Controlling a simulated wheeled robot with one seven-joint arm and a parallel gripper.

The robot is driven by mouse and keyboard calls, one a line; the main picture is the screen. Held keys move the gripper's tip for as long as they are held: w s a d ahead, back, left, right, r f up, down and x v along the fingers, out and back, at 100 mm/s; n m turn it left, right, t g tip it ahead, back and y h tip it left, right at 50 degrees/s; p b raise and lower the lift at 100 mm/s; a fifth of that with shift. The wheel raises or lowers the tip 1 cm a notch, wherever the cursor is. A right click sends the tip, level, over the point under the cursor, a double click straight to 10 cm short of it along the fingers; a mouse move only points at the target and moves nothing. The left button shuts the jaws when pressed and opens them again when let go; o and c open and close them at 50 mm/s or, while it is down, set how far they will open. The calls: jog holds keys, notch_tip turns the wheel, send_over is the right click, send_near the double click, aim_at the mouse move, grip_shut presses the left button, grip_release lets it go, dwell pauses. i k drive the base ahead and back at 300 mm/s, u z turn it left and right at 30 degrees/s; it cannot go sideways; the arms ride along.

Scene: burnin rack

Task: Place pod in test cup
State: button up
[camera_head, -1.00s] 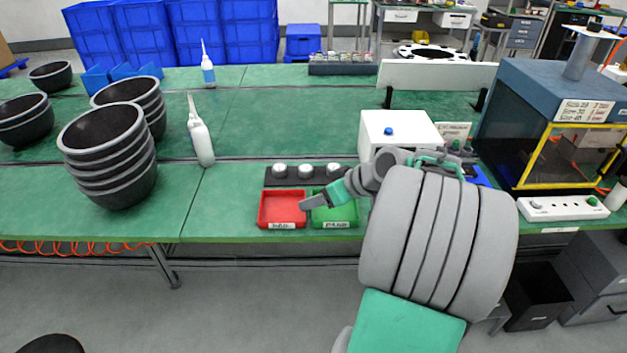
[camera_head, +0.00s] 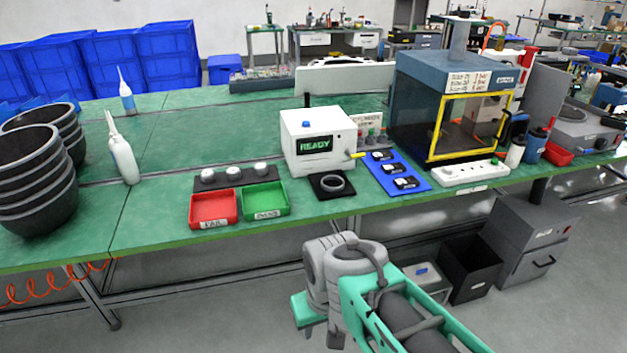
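Three round white pieces that look like pods (camera_head: 233,173) sit in a row on a dark strip behind two small trays. A round ring that looks like the test cup (camera_head: 349,184) stands on a black plate in front of the white tester box (camera_head: 289,150), whose screen reads READY. I see no pod in the ring, but its inside is small and dark. My arm is folded low in front of the table, at the lower middle and right. My gripper's fingers cannot be made out there, nor whether they hold anything.
A red tray (camera_head: 193,211) and a green tray (camera_head: 285,203) lie at the table's front edge. A blue mat (camera_head: 417,182) with several small dark-and-white pieces lies right of the tester. A yellow-framed chamber (camera_head: 437,130) stands beyond. Stacked black bowls (camera_head: 38,222) stand at left.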

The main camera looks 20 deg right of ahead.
aim_at(332, 184)
jog(key=z, duration=0.45)
jog(key=k, duration=0.7)
jog(key=z, duration=0.4)
jog(key=i, duration=1.35)
jog(key=u, duration=1.55)
jog(key=i, duration=0.75)
jog(key=u, duration=0.9)
